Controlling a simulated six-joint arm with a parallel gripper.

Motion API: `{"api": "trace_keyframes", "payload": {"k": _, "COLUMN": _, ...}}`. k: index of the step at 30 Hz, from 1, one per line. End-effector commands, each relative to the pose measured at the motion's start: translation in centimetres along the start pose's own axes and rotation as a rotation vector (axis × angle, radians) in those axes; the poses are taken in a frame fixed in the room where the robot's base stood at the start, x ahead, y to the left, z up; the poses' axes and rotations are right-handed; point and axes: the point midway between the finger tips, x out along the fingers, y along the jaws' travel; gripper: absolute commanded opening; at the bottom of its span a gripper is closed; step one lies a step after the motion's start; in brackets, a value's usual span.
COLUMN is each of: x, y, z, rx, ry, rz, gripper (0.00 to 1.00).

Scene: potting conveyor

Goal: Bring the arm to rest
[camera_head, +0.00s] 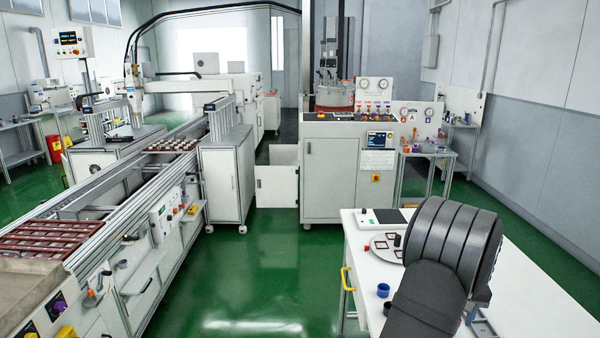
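My arm shows at the lower right as thick dark grey links, one of them ribbed, above a white table (366,264). The arm hides much of the table's right part. My gripper cannot be made out; no fingertips show in this view.
On the table are a round grey plate (382,254) with small dark squares, a blue cup (383,290) and a flat black-and-white device (383,216). A yellow handle (346,279) is on its left side. A conveyor (110,200) with red trays (45,238) runs along the left. A white machine cabinet (332,180) stands behind. Green floor between is clear.

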Motion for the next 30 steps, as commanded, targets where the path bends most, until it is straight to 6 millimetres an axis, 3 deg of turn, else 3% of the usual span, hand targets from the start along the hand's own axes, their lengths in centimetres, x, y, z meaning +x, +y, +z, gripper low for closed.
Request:
{"api": "trace_keyframes", "payload": {"k": 12, "x": 0.0, "y": 0.0, "z": 0.0, "rx": -0.29, "ry": 0.0, "rz": 0.0, "gripper": 0.43}}
{"api": "trace_keyframes", "payload": {"k": 27, "x": 0.0, "y": 0.0, "z": 0.0, "rx": -0.354, "ry": 0.0, "rz": 0.0, "gripper": 0.43}}
{"api": "trace_keyframes", "payload": {"k": 30, "x": 0.0, "y": 0.0, "z": 0.0, "rx": -0.354, "ry": 0.0, "rz": 0.0, "gripper": 0.63}}
